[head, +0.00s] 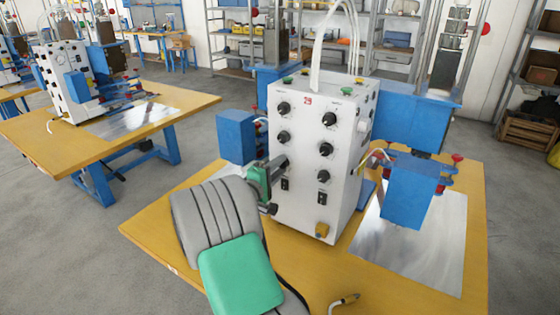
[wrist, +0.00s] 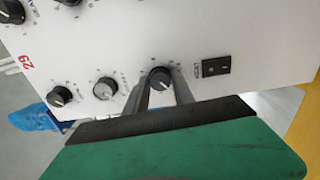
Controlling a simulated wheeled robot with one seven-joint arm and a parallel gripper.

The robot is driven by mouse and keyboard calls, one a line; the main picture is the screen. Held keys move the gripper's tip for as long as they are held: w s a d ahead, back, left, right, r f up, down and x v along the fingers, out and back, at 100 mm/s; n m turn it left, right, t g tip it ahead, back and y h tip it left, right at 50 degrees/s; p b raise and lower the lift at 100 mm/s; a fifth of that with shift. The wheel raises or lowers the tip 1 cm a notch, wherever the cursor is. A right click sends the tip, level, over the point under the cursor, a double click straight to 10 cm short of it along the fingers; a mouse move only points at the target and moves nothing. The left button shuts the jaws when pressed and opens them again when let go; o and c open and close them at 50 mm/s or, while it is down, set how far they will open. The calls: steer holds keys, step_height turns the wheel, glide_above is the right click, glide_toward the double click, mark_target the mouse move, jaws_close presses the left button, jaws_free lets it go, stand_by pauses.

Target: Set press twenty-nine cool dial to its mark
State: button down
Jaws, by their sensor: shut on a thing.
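The white control box of press 29 (head: 305,190) stands on a yellow table, with a red "29" on its front and two columns of black dials. My gripper (head: 279,163) reaches in from the lower left to the third dial down in the left column. In the wrist view, where the panel appears turned sideways, my gripper (wrist: 166,88) is shut on that black dial (wrist: 159,78), one finger on each side. The dial's label and mark are too small or hidden to read. In the head view my gripper hides most of this dial.
Neighbouring dials (wrist: 105,88) and a black switch (wrist: 215,67) sit close to my fingers. A blue block (head: 236,135) stands left of the box. A metal plate (head: 400,245) lies to the right. A cable plug (head: 345,300) lies at the table's front.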

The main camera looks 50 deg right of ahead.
steer(key=shift+a+f+n+p, duration=0.1)
steer(key=shift+f+n+p, duration=0.1)
steer(key=shift+n+p, duration=0.5)
steer(key=shift+n, duration=0.3)
steer(key=c, duration=1.3)
jaws_free()
steer(key=shift+a, duration=0.1)
steer(key=shift+o, duration=1.1)
steer(key=shift+r, duration=0.1)
steer(key=a+b, duration=0.1)
steer(key=a, duration=0.6)
steer(key=shift+s+a+b, duration=0.3)
steer(key=shift+s+b, duration=0.05)
